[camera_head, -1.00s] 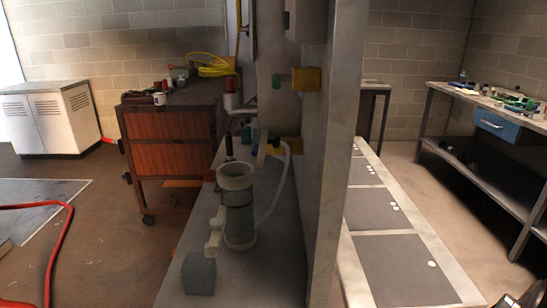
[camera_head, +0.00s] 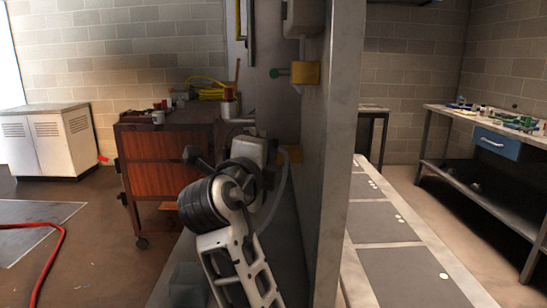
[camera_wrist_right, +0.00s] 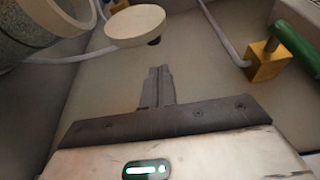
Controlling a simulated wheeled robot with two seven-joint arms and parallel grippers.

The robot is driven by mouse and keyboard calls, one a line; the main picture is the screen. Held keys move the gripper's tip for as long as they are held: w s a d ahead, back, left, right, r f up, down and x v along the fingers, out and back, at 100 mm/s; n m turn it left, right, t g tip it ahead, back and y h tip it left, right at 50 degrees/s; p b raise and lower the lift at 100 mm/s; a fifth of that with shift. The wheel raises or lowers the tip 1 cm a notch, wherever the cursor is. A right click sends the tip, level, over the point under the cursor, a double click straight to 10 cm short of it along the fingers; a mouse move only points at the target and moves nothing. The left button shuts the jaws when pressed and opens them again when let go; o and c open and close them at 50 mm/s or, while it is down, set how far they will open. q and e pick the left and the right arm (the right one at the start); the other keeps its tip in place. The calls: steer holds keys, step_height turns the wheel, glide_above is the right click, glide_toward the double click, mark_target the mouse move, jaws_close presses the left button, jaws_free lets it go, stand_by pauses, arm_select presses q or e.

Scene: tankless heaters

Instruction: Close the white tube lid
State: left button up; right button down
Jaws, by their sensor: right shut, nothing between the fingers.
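In the right wrist view, the white tube (camera_wrist_right: 30,42) stands at the upper left, cut off by the picture edge, with a thick pale rim (camera_wrist_right: 62,10). A round cream disc, which looks like the tube lid (camera_wrist_right: 135,26), is to the right of the rim and apart from it, so the tube looks open. My right gripper (camera_wrist_right: 160,72) has its fingers together and empty, below the disc in the picture, with a gap between. In the head view my right arm hides the tube and lid; the fingertips are not clear there. My left gripper is not in view.
A tall grey panel (camera_head: 341,150) stands right of my arm. A yellow block with a green handle (camera_wrist_right: 268,60) and a pale hose (camera_wrist_right: 218,32) are close by. A grey box (camera_head: 187,284) sits on the bench. A red-brown cabinet (camera_head: 165,155) stands behind.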

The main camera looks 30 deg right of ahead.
arm_select(q)
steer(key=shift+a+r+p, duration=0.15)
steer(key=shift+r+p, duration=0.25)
steer(key=shift+p, duration=0.45)
arm_select(e)
steer(key=x, duration=0.8)
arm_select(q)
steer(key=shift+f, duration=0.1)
arm_select(e)
steer(key=shift+w+d, duration=0.15)
steer(key=shift+d, duration=0.05)
